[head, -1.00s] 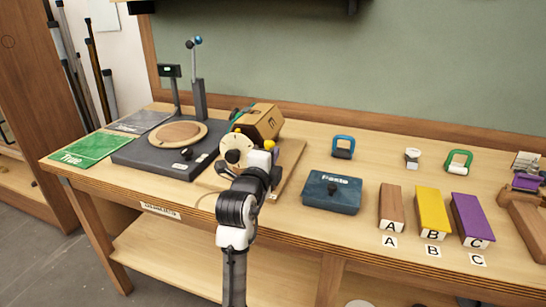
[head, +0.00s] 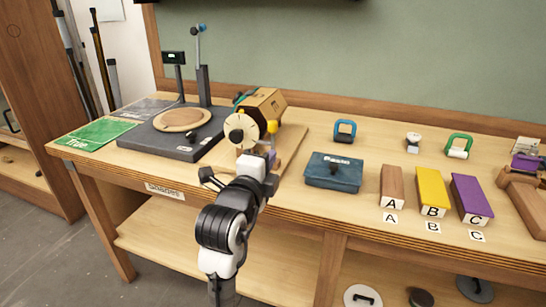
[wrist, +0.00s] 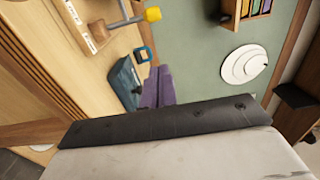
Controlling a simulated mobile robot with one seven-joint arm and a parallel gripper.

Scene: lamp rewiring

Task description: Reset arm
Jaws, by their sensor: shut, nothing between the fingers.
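My gripper (head: 271,158) is at the end of my raised white and black arm, in front of the wooden device with the round cream dial (head: 241,131). In the head view its fingers are small and partly hidden by my wrist. In the wrist view my gripper's purple fingers (wrist: 158,75) are together, with nothing between them. Behind them in that view is the blue box (wrist: 124,84), which also shows in the head view (head: 334,172) to the right of my gripper.
The workbench holds a dark stand with a wooden disc (head: 183,120), a green sheet (head: 97,134) at left, and blocks A (head: 392,184), B (head: 432,190) and C (head: 470,197) at right. Blue (head: 345,131) and green (head: 459,145) clamp-like items stand behind. Open floor lies before the bench.

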